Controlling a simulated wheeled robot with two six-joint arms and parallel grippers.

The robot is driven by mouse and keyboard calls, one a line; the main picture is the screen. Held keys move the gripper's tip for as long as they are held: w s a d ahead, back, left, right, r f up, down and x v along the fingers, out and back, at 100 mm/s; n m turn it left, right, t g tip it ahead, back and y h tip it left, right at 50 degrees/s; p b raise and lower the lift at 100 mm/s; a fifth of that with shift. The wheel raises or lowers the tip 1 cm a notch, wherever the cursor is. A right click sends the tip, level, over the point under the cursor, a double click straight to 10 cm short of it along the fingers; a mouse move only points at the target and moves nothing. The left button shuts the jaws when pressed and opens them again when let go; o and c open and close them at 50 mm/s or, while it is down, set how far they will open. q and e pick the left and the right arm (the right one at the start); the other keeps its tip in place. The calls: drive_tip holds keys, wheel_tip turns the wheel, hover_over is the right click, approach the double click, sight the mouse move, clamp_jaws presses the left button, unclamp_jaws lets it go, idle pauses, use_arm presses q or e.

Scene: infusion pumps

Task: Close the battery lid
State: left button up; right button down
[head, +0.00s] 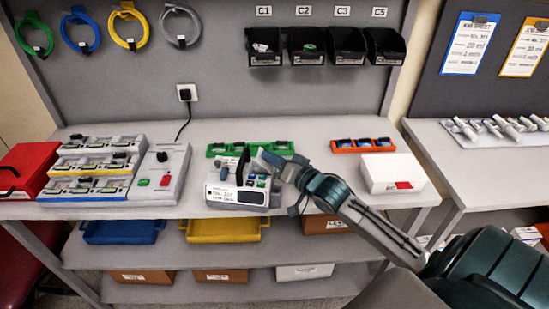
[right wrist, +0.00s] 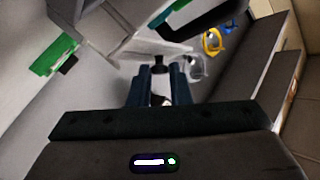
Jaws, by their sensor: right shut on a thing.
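A white infusion pump (head: 222,195) with a paper label and a small display stands near the front edge of the bench in the head view. My right gripper (head: 268,160) reaches in from the right, at the pump's top right. In the right wrist view its two fingers (right wrist: 160,82) are shut on a small dark tab (right wrist: 159,63), which seems to belong to the battery lid (right wrist: 184,58), a pale flap beside it. The pump's dark handle (right wrist: 205,32) is above the fingers. My fingers hide part of the lid, and its exact angle is unclear. My left gripper is out of view.
A green tray (head: 215,149) lies behind the pump and an orange tray (head: 362,146) to the right. A white box (head: 392,173) stands at the right, a grey tester (head: 160,175) at the left. Clear bench lies between the tester and the pump.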

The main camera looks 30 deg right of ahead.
sight(261, 159)
drive_tip(key=shift+w+a+r+n+g+p, duration=0.2)
drive_tip(key=shift+w+a+n+g+p, duration=0.1)
drive_tip(key=shift+n+g+p, duration=0.3)
drive_tip(key=n+g+h+p, duration=0.1)
drive_tip(key=p, duration=0.2)
drive_tip(key=w+a+n+g+h+p, duration=0.1)
drive_tip(key=g+p, duration=0.1)
drive_tip(key=p, duration=0.2)
drive_tip(key=a+f+n+g+h+p, duration=0.1)
drive_tip(key=g+p, duration=0.1)
drive_tip(key=p, duration=0.1)
drive_tip(key=shift+w, duration=0.4)
drive_tip(key=shift+w+a+f+g+h+p, duration=0.15)
drive_tip(key=shift+f+g+h+p, duration=0.3)
drive_tip(key=shift+p, duration=0.6)
drive_tip(key=shift+n, duration=0.3)
drive_tip(key=shift+f, duration=0.1)
drive_tip(key=c, duration=1.3)
unclamp_jaws()
drive_tip(key=b+v, duration=0.3)
drive_tip(key=v, duration=0.8)
drive_tip(key=shift+w, duration=0.1)
